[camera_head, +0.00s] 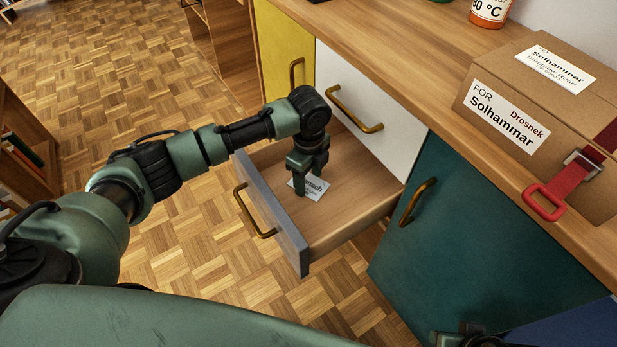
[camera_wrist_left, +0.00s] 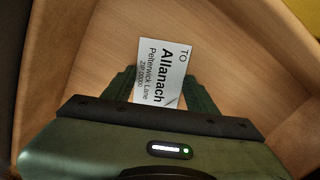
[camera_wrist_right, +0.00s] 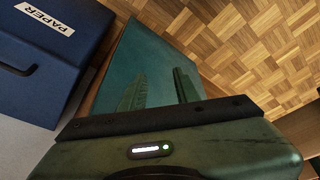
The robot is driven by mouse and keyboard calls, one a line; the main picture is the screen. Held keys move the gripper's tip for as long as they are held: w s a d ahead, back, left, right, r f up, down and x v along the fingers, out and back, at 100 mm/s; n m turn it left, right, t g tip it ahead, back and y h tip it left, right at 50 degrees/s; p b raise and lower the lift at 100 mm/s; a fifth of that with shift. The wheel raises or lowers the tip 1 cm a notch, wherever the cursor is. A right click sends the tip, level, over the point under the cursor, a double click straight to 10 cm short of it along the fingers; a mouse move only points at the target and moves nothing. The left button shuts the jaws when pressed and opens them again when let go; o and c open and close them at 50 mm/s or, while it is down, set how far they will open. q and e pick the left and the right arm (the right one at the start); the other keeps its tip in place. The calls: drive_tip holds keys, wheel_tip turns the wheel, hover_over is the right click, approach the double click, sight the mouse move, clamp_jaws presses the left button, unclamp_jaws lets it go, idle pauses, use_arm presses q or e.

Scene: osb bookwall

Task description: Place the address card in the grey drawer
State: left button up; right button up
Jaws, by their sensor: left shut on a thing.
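The address card (camera_head: 318,188) is white with black print. In the left wrist view the card (camera_wrist_left: 162,68) reads "TO Allanach" and sits between the fingers. My left gripper (camera_head: 300,188) points down into the grey drawer (camera_head: 268,212) and is shut on the card. The drawer is pulled out, with a grey front, a brass handle and a bare wooden floor. The card is low over this floor; I cannot tell if it touches. My right gripper (camera_wrist_right: 158,85) is open and empty, away from the drawer, near a teal panel.
A teal door (camera_head: 440,220) stands right of the drawer and a yellow front (camera_head: 284,50) left of it. A cardboard box (camera_head: 540,100) with a red strap is on the wooden counter (camera_head: 400,50). A blue "PAPER" box (camera_wrist_right: 45,60) is near my right gripper.

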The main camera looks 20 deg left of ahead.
sight(309, 184)
use_arm(q)
drive_tip(key=o, duration=1.4)
drive_tip(key=shift+f, duration=0.15)
use_arm(e)
drive_tip(key=shift+f, duration=0.1)
use_arm(q)
drive_tip(key=shift+r, duration=0.5)
drive_tip(key=shift+r+p, duration=1.5)
drive_tip(key=shift+r, duration=4.2)
use_arm(e)
drive_tip(key=s+x, duration=0.1)
drive_tip(key=x, duration=0.9)
drive_tip(key=shift+s+a+f+g, duration=0.15)
drive_tip(key=shift+s+f+g, duration=0.1)
drive_tip(key=shift+f+g, duration=0.05)
